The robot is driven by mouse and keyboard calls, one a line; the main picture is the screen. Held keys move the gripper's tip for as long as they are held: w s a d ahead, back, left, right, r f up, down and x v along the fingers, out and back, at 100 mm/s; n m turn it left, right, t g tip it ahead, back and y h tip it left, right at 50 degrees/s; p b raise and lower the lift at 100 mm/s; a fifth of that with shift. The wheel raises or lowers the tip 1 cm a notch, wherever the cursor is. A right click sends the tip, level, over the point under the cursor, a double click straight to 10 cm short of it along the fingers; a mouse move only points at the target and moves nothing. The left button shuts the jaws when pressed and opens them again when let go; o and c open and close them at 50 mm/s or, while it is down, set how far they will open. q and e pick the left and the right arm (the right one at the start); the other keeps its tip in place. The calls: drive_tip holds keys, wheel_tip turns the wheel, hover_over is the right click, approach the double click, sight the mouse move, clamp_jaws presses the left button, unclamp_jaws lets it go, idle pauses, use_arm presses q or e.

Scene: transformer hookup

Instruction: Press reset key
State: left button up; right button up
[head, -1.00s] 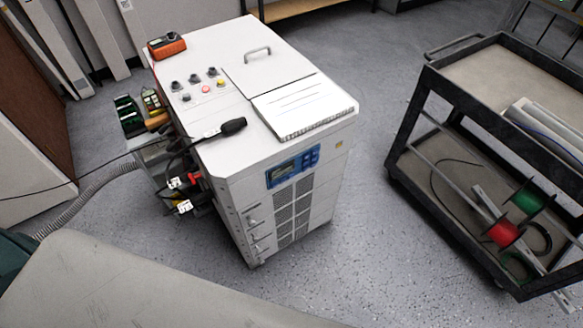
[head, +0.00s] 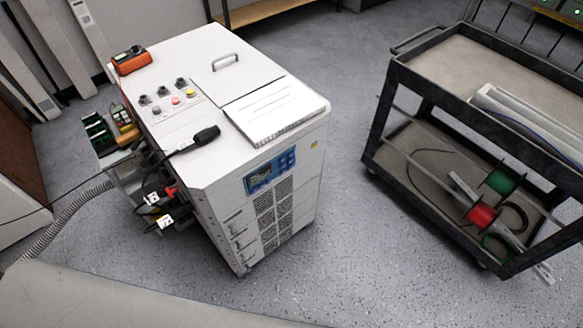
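A white cabinet (head: 190,62) stands in the middle left of the head view. On its top is a small panel with several dark knobs and a red button (head: 176,101), a yellow button (head: 190,93) and a pale button (head: 156,111). A blue display panel with small buttons (head: 270,171) is on the cabinet's front face. I cannot tell which of these is the reset key, as no label is readable. Neither of my grippers is in view.
On the cabinet lie an orange meter (head: 132,61), a paper pad (head: 275,108) and a black plug (head: 203,138) with its cable. A black cart (head: 470,140) with wire spools stands at right. Grey floor (head: 350,235) between them is clear. A pale surface (head: 110,300) fills the lower left.

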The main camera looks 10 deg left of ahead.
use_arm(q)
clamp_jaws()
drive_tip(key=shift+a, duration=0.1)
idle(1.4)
